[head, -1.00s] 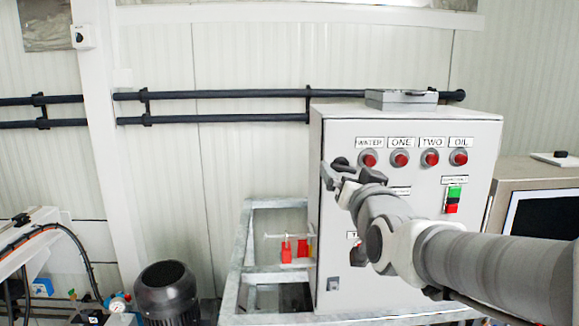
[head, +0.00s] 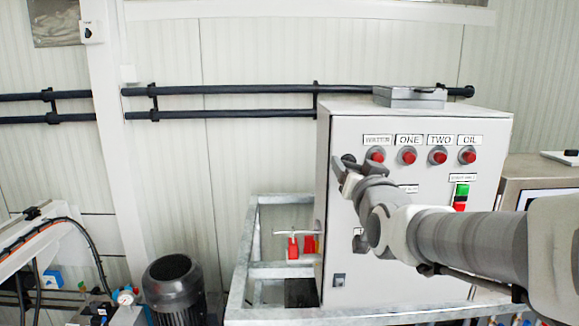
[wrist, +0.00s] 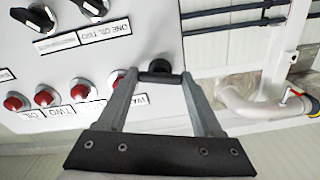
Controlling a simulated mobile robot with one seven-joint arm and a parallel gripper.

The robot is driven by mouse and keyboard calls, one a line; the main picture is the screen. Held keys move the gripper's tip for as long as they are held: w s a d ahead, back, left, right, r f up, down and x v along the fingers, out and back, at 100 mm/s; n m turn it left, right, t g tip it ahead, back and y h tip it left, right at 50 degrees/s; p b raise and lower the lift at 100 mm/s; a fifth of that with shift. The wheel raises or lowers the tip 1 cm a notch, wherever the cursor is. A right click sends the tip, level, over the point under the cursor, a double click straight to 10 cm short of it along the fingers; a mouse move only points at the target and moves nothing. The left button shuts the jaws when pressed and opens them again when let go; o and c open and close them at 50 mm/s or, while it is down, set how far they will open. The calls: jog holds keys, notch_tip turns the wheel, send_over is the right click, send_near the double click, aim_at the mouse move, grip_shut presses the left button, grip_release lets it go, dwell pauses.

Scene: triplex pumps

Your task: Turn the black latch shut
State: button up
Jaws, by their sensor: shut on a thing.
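The black latch (wrist: 158,68) shows in the wrist view as a small dark knob between my fingertips, close to the cabinet's edge. In the head view the latch (head: 348,160) is at the upper left of the grey control cabinet's front, left of the WATER lamp. My gripper (wrist: 153,80) is shut on the latch, with one finger on each side of it. In the head view my gripper (head: 341,173) is at the cabinet's upper left edge and partly covers the latch. The latch's exact angle cannot be told.
The control cabinet (head: 430,255) carries several red lamps (head: 407,156) and a green and red switch (head: 462,196) right of my gripper. A grey box (head: 410,97) lies on its top. A metal frame (head: 250,245) stands to the left. Black pipes (head: 220,90) run along the wall behind.

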jog(key=c, duration=0.3)
jog(key=shift+n+b, duration=1.6)
jog(key=shift+b, duration=1.1)
jog(key=o, duration=1.4)
jog(key=shift+c, duration=0.2)
jog(key=shift+r+p, duration=0.1)
jog(key=shift+p, duration=0.2)
